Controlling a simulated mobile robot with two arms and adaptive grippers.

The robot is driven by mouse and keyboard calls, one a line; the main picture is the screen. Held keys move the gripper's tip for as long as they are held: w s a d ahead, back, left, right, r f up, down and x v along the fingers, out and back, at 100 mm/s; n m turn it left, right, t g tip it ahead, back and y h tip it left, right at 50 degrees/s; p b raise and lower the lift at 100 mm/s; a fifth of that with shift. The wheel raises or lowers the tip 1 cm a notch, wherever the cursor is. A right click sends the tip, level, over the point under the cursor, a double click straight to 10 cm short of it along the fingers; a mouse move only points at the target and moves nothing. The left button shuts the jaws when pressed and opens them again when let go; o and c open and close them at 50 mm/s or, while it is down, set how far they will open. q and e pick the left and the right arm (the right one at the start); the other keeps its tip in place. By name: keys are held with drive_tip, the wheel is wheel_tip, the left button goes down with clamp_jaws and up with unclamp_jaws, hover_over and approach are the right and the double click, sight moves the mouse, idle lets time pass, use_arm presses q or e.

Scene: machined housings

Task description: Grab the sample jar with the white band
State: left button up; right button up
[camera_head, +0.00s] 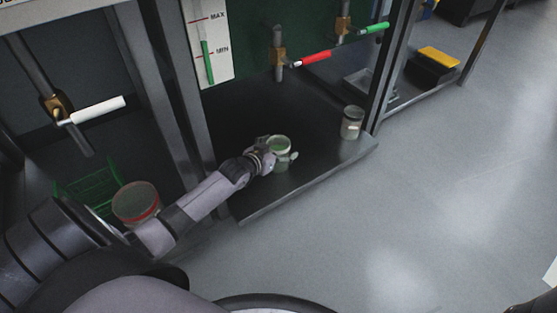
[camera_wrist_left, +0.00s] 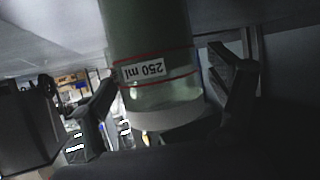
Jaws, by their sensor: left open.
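A clear jar with a pale white ring at its rim (camera_head: 281,143) stands upright on the dark shelf in the head view. In the left wrist view the jar (camera_wrist_left: 160,70) appears upside down, with a "250 ml" label, red lines and the pale ring. My left gripper (camera_head: 277,159) is at this jar, its open fingers on either side of it; I cannot tell whether they touch it. A second jar (camera_head: 352,123) stands near the shelf's right end, with a pale patch on its side. A red-rimmed jar (camera_head: 136,202) is at the left, beside my arm.
A green wire rack (camera_head: 92,188) lies behind the red-rimmed jar. Valves with red (camera_head: 316,57) and white (camera_head: 97,110) handles project above the shelves. A grey post (camera_head: 180,90) stands left of the dark shelf (camera_head: 315,160).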

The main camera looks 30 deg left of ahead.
use_arm(q)
drive_tip(key=c, duration=1.5)
drive_tip(key=shift+r, duration=0.1)
drive_tip(key=shift+c, duration=1)
